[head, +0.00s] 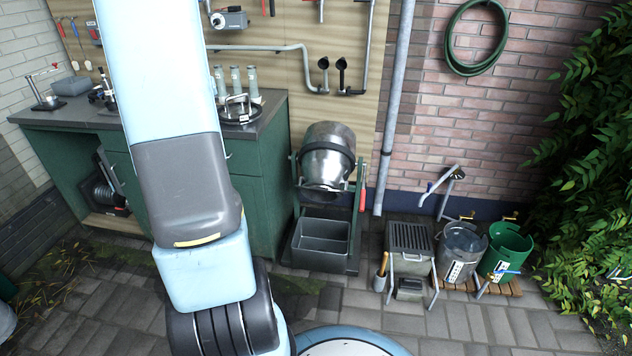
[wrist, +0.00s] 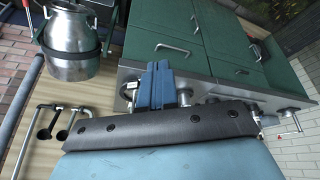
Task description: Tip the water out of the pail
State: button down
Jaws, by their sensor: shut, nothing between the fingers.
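A metal pail (head: 459,252) with a white label stands upright on wooden slats at the right. Its grey inside shows from above, but I cannot clearly make out water. A green pail (head: 507,252) with a similar label stands just right of it. A steel churn (head: 328,150) with a dark band hangs in a green frame at the middle; it also shows in the wrist view (wrist: 75,38). My gripper (wrist: 160,66) is shut and empty in the wrist view, in front of the green cabinet and apart from the churn and pails. In the head view my arm hides it.
A grated stand (head: 410,240) stands left of the metal pail. A green cabinet (head: 262,175) and its cluttered counter fill the left. Ivy (head: 590,170) crowds the right edge. Paving in front is mostly clear.

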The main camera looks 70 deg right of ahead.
jog(key=s+d+f+m+g, duration=0.1)
jog(key=s+d+f+m, duration=0.1)
jog(key=s+d+f, duration=0.5)
jog(key=s+d+f+m, duration=0.1)
jog(key=s+d+f, duration=0.35)
jog(key=d, duration=0.55)
jog(key=m+g, duration=0.1)
jog(key=m, duration=0.2)
send_over(321, 189)
jog(key=a, duration=0.1)
notch_tip(321, 189, down, 14)
jog(key=x, duration=0.4)
jog(key=a+x, duration=0.1)
jog(key=x, duration=0.3)
jog(key=a+x, duration=0.1)
jog(key=x, duration=0.3)
jog(key=shift+s+f, duration=0.15)
jog(key=shift+f, duration=0.4)
jog(key=shift+a+f, duration=0.25)
jog(key=shift+f, duration=0.15)
jog(key=shift+a+f, duration=0.2)
jog(key=shift+f, duration=0.75)
